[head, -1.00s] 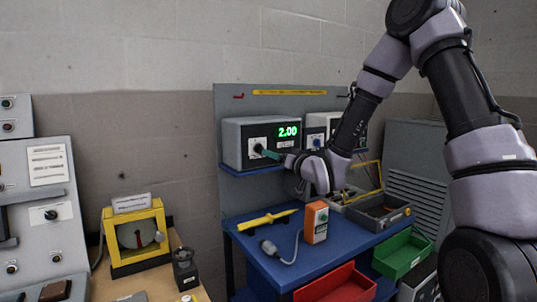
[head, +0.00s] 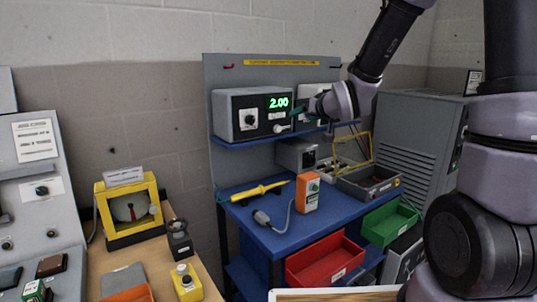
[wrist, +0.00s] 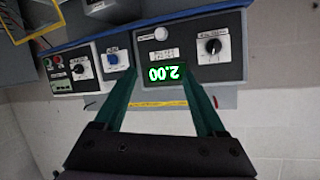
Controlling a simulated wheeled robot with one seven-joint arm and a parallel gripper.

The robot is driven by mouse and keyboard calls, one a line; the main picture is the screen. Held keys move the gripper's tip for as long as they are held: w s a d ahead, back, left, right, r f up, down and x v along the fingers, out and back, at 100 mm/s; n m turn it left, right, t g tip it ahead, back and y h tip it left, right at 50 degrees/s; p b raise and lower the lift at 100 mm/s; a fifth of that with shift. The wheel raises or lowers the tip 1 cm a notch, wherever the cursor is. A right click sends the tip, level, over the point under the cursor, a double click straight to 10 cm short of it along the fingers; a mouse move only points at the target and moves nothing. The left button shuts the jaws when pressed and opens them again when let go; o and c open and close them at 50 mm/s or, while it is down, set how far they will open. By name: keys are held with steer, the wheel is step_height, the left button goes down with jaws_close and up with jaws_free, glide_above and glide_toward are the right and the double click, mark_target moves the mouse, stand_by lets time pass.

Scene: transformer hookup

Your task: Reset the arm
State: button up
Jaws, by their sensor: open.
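My gripper (head: 300,118) is in front of the shelf of the blue workstation, at the right side of the grey box with the green display (head: 279,102) reading 2.00. In the wrist view its two green fingers (wrist: 161,100) are spread apart with nothing between them. The display box (wrist: 190,50) appears upside down beyond the fingers, with a black knob and a white round button on its face. The knob (head: 249,119) also shows in the head view. My forearm hides part of the second box on the shelf.
The blue bench (head: 262,228) below holds a yellow tool (head: 260,190), an orange device (head: 307,191) and a grey tray (head: 368,185). Red (head: 326,258) and green (head: 390,221) bins sit lower. A yellow-framed unit (head: 131,212) stands on the wooden table at left.

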steer(key=s+d+r+m+g+h, duration=0.1)
steer(key=s+d, duration=0.3)
steer(key=s, duration=0.5)
steer(key=s+d+r+m+g, duration=0.2)
steer(key=s+d+r+g, duration=0.1)
steer(key=s, duration=0.6)
steer(key=s+d+r+m+g+h, duration=0.1)
steer(key=s+d+r, duration=0.3)
steer(key=s, duration=0.5)
steer(key=shift+d+m+g+h, duration=0.3)
steer(key=shift+d+m+g, duration=0.35)
steer(key=shift+d, duration=0.6)
